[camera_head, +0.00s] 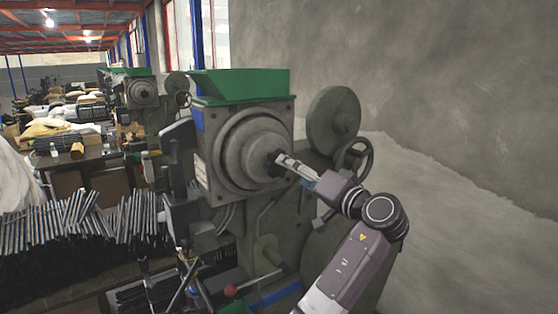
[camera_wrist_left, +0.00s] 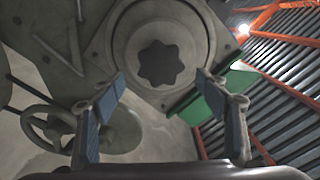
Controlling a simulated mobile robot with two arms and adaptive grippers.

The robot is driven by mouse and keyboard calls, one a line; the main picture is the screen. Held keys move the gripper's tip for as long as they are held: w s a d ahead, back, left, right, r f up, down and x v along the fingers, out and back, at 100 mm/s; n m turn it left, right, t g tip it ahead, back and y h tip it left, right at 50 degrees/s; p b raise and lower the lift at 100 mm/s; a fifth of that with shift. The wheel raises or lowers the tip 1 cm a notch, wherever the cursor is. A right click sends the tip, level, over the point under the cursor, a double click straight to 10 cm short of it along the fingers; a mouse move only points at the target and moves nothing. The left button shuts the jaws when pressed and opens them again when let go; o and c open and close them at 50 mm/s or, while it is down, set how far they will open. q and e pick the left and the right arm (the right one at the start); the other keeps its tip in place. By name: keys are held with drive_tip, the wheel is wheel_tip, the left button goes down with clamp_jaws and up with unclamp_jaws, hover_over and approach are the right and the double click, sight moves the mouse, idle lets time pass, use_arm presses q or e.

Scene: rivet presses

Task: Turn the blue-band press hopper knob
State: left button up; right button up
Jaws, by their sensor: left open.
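The near press (camera_head: 244,152) has a blue band (camera_head: 197,119) at its upper left edge and a green hopper (camera_head: 240,86) on top. Its dark, star-shaped knob (camera_head: 272,160) sits at the centre of a round grey disc and is partly hidden by my gripper in the head view. In the left wrist view the knob (camera_wrist_left: 160,64) faces me, near the middle above. My left gripper (camera_head: 284,160) is open and empty, pointing at the knob. In the wrist view its fingers (camera_wrist_left: 160,82) stand either side of the knob, with visible gaps; I cannot tell the exact depth. My right gripper is not in view.
A handwheel (camera_head: 355,154) and a large round wheel (camera_head: 334,118) stand right of the disc. A red-ended lever (camera_head: 231,291) is below. Metal rods (camera_head: 80,216) lie at left. Another press (camera_head: 142,95) stands behind. The floor at right is clear up to the wall.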

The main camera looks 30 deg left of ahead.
use_arm(q)
drive_tip(key=p+x, duration=0.4)
drive_tip(key=x, duration=0.3)
drive_tip(key=shift+a+r, duration=0.15)
drive_tip(key=shift+w+a, duration=0.15)
drive_tip(key=shift+a, duration=0.1)
drive_tip(key=shift+c, duration=0.7)
drive_tip(key=c, duration=1)
drive_tip(key=shift+c, duration=0.3)
